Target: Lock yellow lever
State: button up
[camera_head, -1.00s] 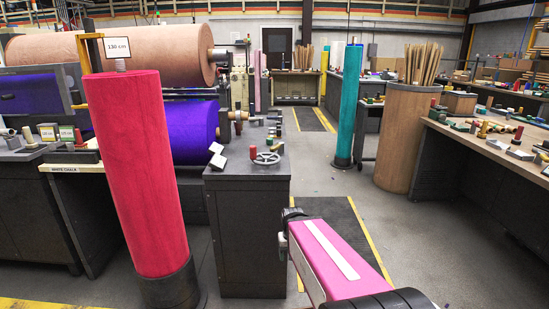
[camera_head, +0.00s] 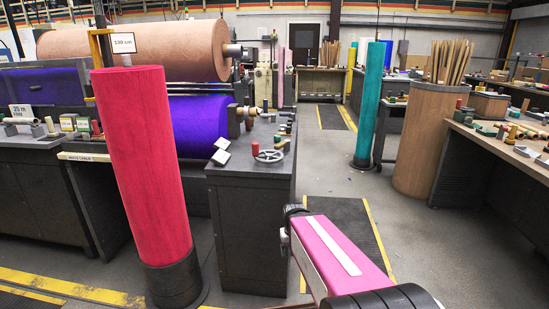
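I cannot clearly make out a yellow lever. The nearest yellow part is an upright yellow bar (camera_head: 94,48) with a short top arm, behind the red felt roll at the left, beside a "130 cm" sign (camera_head: 123,43). A grey cabinet (camera_head: 250,190) in the middle bears a handwheel (camera_head: 268,156), a red knob (camera_head: 255,147) and small pale blocks. My pink arm reaches in from the lower right, and its dark end (camera_head: 290,211) is in front of the cabinet's right side. Gripper fingers cannot be made out.
A tall red felt roll (camera_head: 147,165) on a dark base stands close at the left. Behind are a purple roll (camera_head: 198,128) and a large tan roll (camera_head: 140,53). The aisle between cabinet and barrel is clear.

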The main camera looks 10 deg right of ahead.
aim_at(286, 143)
jog(key=i+l+u, duration=0.15)
jog(key=u, duration=0.2)
jog(key=i+l+u, duration=0.1)
jog(key=l+u, duration=0.55)
jog(key=i+l, duration=0.05)
